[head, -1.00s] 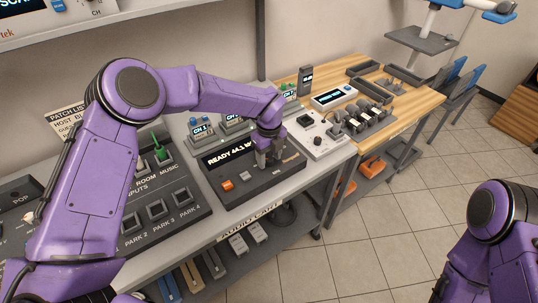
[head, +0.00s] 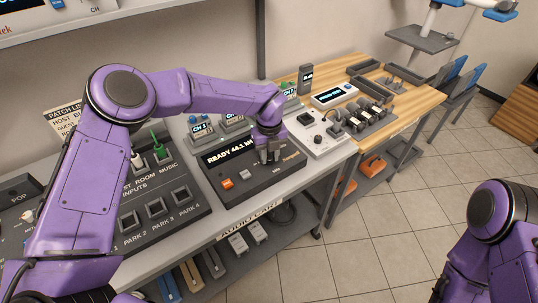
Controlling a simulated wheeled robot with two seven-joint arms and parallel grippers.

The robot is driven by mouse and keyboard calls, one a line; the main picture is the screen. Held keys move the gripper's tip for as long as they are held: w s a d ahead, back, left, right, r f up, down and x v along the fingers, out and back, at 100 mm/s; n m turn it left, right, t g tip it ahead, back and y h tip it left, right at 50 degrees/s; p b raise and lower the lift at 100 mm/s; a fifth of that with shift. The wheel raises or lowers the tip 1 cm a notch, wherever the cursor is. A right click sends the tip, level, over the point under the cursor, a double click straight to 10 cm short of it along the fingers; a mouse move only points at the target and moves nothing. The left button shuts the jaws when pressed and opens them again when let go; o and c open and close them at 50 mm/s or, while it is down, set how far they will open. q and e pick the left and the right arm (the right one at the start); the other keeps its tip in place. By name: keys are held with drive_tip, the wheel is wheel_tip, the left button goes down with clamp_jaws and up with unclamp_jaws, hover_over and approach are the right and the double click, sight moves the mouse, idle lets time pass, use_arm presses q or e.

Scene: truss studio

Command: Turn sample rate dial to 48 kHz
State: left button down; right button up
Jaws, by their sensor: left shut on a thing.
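The dark recorder unit (head: 231,185) sits on the grey cart top, and its display (head: 229,156) reads "READY 44.1 kH", with the end cut off by my gripper. The sample rate dial is hidden behind the fingers on the unit's right part. My left gripper (head: 269,157) comes down over that spot from above and is shut on what appears to be the dial. An orange button (head: 227,184) and a light button (head: 244,174) are on the unit's left front. My right arm shows at the lower right, but its gripper is outside the view.
A patch panel (head: 165,203) with sockets and a green plug stands left of the recorder. Small "CH" boxes (head: 200,127) stand behind it. A white device (head: 317,138) with a black knob is close on the right. The tiled floor in front is clear.

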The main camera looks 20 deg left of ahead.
sight(269, 157)
use_arm(q)
drive_tip(key=m, duration=0.3)
drive_tip(key=shift+m, duration=0.3)
drive_tip(key=shift+m+p, duration=0.35)
drive_tip(key=shift+m, duration=1.65)
drive_tip(key=c, duration=0.8)
unclamp_jaws()
drive_tip(key=shift+c, duration=0.2)
drive_tip(key=shift+r, duration=0.1)
wheel_tip(269, 157, up, 10)
drive_tip(key=b, duration=0.2)
drive_tip(key=shift+r, duration=0.25)
